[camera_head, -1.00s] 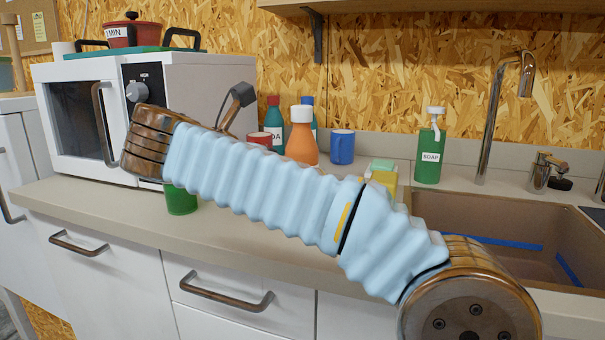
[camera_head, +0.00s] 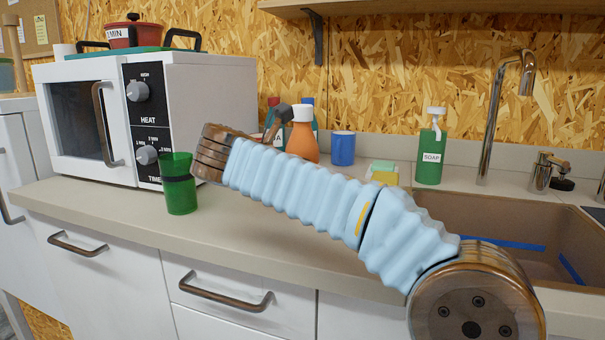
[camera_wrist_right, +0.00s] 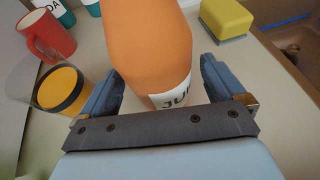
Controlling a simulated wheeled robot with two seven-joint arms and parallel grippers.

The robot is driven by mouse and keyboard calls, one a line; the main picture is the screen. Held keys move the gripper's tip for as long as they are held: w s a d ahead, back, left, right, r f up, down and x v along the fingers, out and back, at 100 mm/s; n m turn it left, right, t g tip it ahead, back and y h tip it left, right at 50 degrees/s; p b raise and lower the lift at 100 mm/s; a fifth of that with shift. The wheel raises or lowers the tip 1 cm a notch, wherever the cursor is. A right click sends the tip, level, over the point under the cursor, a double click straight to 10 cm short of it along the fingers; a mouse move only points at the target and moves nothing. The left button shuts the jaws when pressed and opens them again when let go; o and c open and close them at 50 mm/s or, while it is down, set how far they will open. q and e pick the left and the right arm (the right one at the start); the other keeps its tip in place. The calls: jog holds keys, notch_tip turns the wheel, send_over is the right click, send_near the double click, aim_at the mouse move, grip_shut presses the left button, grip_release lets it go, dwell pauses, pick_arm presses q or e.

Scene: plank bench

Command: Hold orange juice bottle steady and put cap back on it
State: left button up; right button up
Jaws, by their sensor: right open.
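The orange juice bottle (camera_head: 303,143) stands upright on the counter near the back wall, its lower part hidden by my right arm. It has a white top (camera_head: 302,113); I cannot tell whether this is a separate cap. In the right wrist view the bottle (camera_wrist_right: 147,45) fills the middle, with part of its white label showing and its top out of frame. My right gripper (camera_wrist_right: 160,68) is open, with one finger on each side of the bottle and a small gap visible beside it. No loose cap is clearly visible. My left gripper is not in view.
A clear container with an orange disc (camera_wrist_right: 60,88) and a red mug (camera_wrist_right: 48,35) stand left of the bottle. A yellow sponge (camera_wrist_right: 225,18) lies to its right. A blue mug (camera_head: 342,147), soap bottle (camera_head: 430,152), green cup (camera_head: 178,190), microwave (camera_head: 85,120) and sink (camera_head: 480,215) are around.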

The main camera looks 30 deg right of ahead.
aim_at(300, 133)
jog(key=shift+w+d+f, duration=0.25)
jog(key=shift+w+d, duration=0.05)
jog(key=shift+d, duration=0.2)
jog(key=shift+c, duration=0.5)
jog(key=c, duration=1.3)
jog(key=shift+o, duration=0.2)
jog(key=shift+r, duration=0.65)
jog(key=r, duration=0.1)
jog(key=r+p, duration=0.1)
jog(key=r, duration=0.1)
jog(key=shift+s+a+r+p, duration=0.1)
jog(key=shift+s+a+p, duration=0.1)
jog(key=shift+a+p, duration=0.15)
jog(key=s+a+r, duration=0.1)
jog(key=s+a+r+p, duration=0.1)
jog(key=r, duration=0.1)
jog(key=s+a+r, duration=0.1)
jog(key=a+r, duration=0.1)
jog(key=shift+r, duration=0.25)
jog(key=s+p+v, duration=0.1)
jog(key=v, duration=0.7)
jog(key=shift+s, duration=0.25)
